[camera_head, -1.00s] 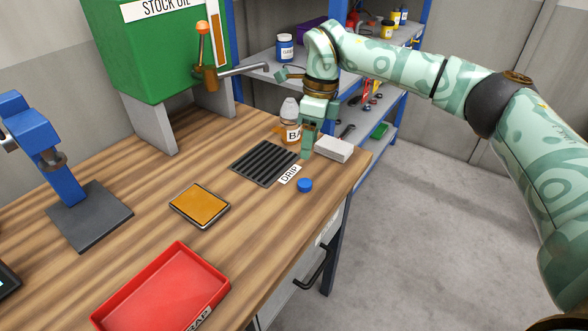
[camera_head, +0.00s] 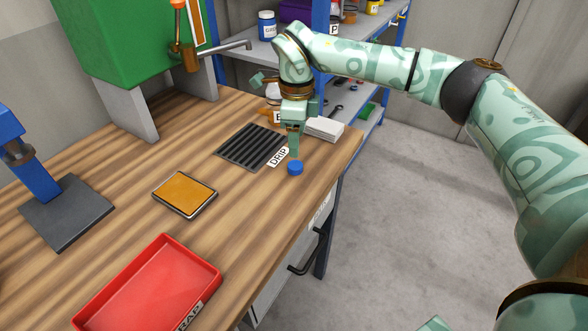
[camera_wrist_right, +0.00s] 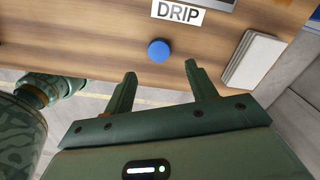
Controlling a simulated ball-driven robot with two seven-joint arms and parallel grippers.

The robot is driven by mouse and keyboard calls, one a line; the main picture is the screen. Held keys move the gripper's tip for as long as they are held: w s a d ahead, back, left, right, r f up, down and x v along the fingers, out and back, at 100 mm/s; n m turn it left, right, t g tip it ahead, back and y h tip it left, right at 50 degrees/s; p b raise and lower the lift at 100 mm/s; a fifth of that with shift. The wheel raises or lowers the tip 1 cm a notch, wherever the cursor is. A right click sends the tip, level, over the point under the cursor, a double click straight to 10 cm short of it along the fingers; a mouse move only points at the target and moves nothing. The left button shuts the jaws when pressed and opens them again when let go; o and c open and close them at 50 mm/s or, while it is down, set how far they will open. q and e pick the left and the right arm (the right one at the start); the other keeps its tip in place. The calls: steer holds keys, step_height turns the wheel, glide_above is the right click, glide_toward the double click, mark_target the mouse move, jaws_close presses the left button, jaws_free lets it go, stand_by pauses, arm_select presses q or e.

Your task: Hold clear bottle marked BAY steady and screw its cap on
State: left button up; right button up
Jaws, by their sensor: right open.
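The blue cap (camera_head: 295,168) lies on the wooden bench near its right edge. It also shows in the right wrist view (camera_wrist_right: 159,50), just beyond the fingertips and roughly in line with the gap between them. My right gripper (camera_head: 294,153) is open and empty, pointing down close to the cap. The bottle (camera_head: 267,115), with amber contents, stands behind my right gripper, which hides most of it and all but the start of its label. My left gripper is not in view.
A black slotted drip grate (camera_head: 250,147) with a DRIP label lies left of the cap. An orange-topped pad (camera_head: 185,194) and a red tray (camera_head: 150,290) are nearer. The green stock oil tank (camera_head: 140,50) stands at the back.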

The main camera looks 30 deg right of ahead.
mark_target(297, 165)
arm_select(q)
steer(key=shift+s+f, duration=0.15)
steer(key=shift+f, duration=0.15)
arm_select(e)
steer(key=shift+f, duration=1.1)
steer(key=shift+f, duration=0.1)
step_height(297, 165, down, 5)
steer(key=shift+s+f+b, duration=0.1)
steer(key=shift+s+b, duration=0.05)
steer(key=shift+b, duration=1)
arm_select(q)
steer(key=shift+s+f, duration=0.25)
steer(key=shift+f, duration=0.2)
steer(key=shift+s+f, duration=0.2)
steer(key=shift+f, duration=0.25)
arm_select(e)
steer(key=c, duration=1.1)
